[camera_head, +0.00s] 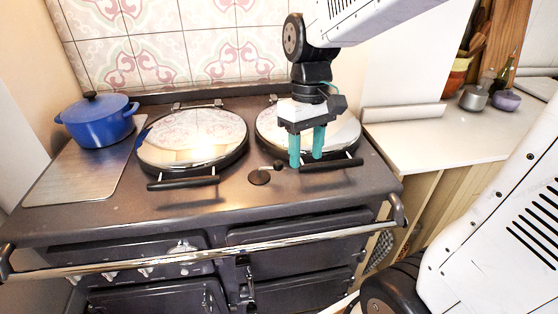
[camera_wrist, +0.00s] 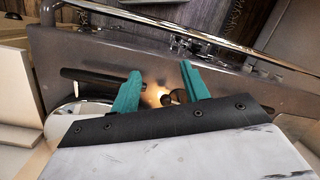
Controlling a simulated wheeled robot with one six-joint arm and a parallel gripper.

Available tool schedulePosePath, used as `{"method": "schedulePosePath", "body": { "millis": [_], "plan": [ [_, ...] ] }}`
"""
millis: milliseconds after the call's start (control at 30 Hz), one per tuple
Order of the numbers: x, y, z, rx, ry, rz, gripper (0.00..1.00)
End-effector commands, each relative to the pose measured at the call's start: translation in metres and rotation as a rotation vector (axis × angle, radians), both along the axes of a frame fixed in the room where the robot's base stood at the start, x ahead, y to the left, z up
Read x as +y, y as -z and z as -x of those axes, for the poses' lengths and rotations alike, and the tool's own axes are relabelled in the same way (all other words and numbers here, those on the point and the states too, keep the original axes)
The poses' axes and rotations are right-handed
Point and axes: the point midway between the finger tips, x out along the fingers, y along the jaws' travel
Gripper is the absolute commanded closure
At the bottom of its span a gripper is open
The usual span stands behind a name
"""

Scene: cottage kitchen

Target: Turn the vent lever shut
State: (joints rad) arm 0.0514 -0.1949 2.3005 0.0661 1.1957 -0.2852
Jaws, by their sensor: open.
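A small dark round plate (camera_head: 260,177) lies on the stove top between the two lids. A short lever with a dark knob (camera_head: 278,166) shows at its right edge; I take this to be the vent lever. My gripper (camera_head: 306,161) points down just right of the knob, in front of the right lid, with its two teal fingers apart and nothing between them in the head view. In the wrist view the knob (camera_wrist: 166,99) shows between the fingers of my gripper (camera_wrist: 160,70), partly hidden by the gripper body. I cannot tell whether they touch.
The left lid (camera_head: 193,137) and right lid (camera_head: 270,122) are closed, with dark handles sticking out in front. A blue pot (camera_head: 98,121) stands at the left. A chrome rail (camera_head: 200,257) runs along the front. The stove top's front strip is clear.

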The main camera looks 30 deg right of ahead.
Motion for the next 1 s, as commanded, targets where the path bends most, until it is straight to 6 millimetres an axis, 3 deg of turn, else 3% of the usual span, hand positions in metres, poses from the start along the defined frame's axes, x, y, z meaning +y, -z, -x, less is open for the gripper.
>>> {"method": "schedulePosePath", "body": {
  "millis": [100,233,333,567,1000],
  "plan": [
    [-0.001,0.016,-0.043,0.020,-0.127,-0.050,0.54],
    [-0.001,0.026,-0.082,0.000,-0.285,-0.104,0.54],
    [0.001,0.020,-0.102,-0.048,-0.406,-0.130,0.54],
    [0.003,0.021,-0.105,-0.080,-0.530,-0.149,0.54],
    [0.012,0.083,-0.096,-0.078,-0.530,-0.149,0.54]
  ]
}}
